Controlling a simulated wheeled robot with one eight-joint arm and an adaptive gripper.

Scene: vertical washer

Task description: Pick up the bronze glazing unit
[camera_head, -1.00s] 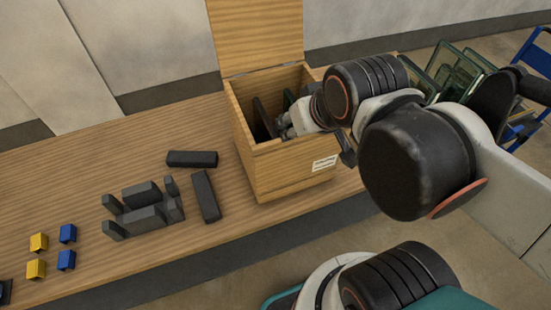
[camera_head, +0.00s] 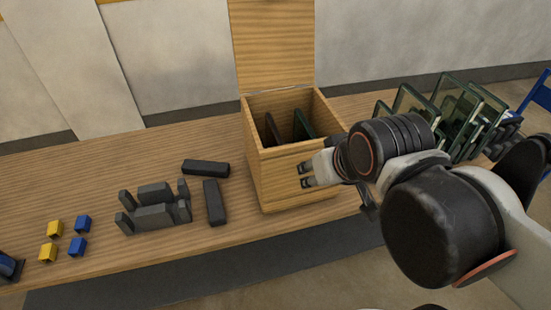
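A bronze-brown glazing unit (camera_head: 273,131) stands on edge inside the open wooden box (camera_head: 282,191), towards its left side. A dark green pane (camera_head: 302,126) stands in the same box to its right. The lower parts of both are hidden by the box's front wall. My gripper (camera_head: 304,176) is in front of the box's front wall, low and to the right, outside the box. Its fingers point left and look apart, with nothing seen between them. I cannot tell whether it touches the box.
The raised lid (camera_head: 273,45) stands at the back of the box. Dark blocks (camera_head: 154,211) and small yellow (camera_head: 54,229) and blue (camera_head: 83,224) blocks lie to the left on the table. Greenish glass panes (camera_head: 452,112) stand in a rack at the right. Bare table lies behind the blocks.

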